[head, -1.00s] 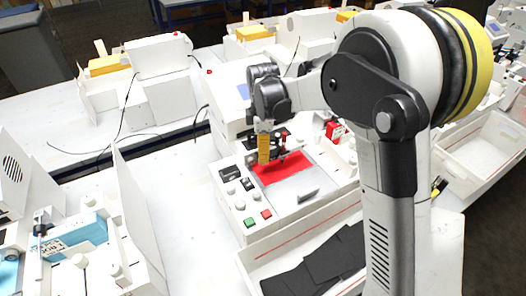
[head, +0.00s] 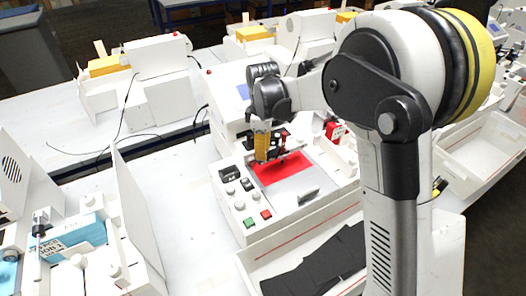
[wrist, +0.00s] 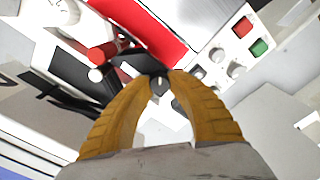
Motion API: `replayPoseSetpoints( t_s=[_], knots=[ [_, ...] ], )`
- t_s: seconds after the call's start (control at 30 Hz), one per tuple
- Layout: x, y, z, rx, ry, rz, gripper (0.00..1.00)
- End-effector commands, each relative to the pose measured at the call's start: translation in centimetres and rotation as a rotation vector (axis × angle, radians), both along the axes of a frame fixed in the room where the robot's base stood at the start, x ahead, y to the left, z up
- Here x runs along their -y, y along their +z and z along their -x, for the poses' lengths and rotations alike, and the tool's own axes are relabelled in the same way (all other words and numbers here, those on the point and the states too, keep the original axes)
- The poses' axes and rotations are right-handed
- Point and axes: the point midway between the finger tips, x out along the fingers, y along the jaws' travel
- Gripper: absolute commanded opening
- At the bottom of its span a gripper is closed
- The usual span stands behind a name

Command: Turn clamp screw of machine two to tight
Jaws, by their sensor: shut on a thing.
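The plotter (head: 300,206) in front of me is a white machine with a red sheet (head: 284,168) on its bed; I cannot tell from a label whether it is machine two. My gripper (head: 262,157), with yellow-brown fingers, points down over the pen carriage at the sheet's left edge. In the wrist view the fingertips (wrist: 160,78) are closed together on a small dark knob, which looks like the clamp screw (wrist: 158,84) and is mostly hidden by them. A red pen (wrist: 103,52) sits beside the fingers, and the red sheet also shows in the wrist view (wrist: 150,25).
A panel with knobs, a green button (head: 249,223) and a red button (head: 266,214) lies left of the sheet. A tray of black sheets (head: 320,262) stands in front. Another plotter with a blue sheet (head: 80,236) is at left.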

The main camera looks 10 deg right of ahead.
Motion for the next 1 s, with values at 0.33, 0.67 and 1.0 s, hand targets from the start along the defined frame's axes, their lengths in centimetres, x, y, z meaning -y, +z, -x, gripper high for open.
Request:
replayPoseSetpoints(
  t_s=[0.33, 0.67, 1.0],
  knots=[
    [-0.05, -0.02, -0.08, 0.001, -0.325, -0.002, 0.0],
    [-0.02, 0.0, -0.12, 0.001, -0.639, -0.002, 0.0],
    [0.03, 0.0, -0.16, 0.001, -0.961, -0.003, 0.0]
  ],
)
